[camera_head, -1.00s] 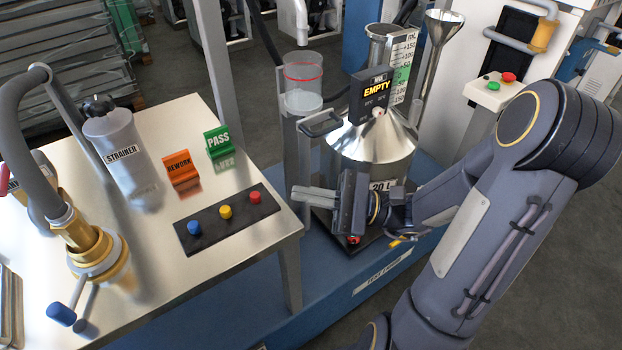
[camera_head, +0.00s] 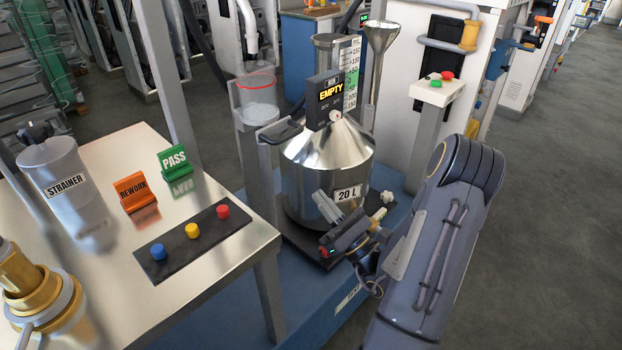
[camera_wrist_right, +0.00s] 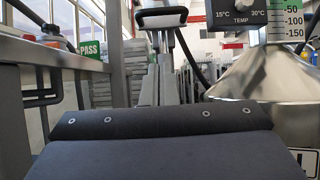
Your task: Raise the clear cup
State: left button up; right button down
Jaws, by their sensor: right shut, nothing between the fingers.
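The clear cup (camera_head: 257,95), with a red ring near its rim, stands upright on a grey post stand (camera_head: 257,142) left of the steel tank. My right gripper (camera_head: 325,207) is shut and empty, low in front of the tank, well below and to the right of the cup. It does not touch the cup. My left gripper is not in view.
At left, a metal table (camera_head: 107,155) holds a strainer bottle (camera_head: 58,178), signs and a button strip (camera_head: 196,238). Open floor lies at right.

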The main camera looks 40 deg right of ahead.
aim_at(295, 126)
jog(key=s+d+r+x, duration=0.1)
jog(key=r+x, duration=0.1)
jog(key=x, duration=1)
jog(key=shift+s+a+p, duration=0.3)
jog(key=shift+a+p, duration=0.15)
jog(key=shift+r, duration=0.1)
notch_tip(295, 126, up, 7)
jog(key=p, duration=0.6)
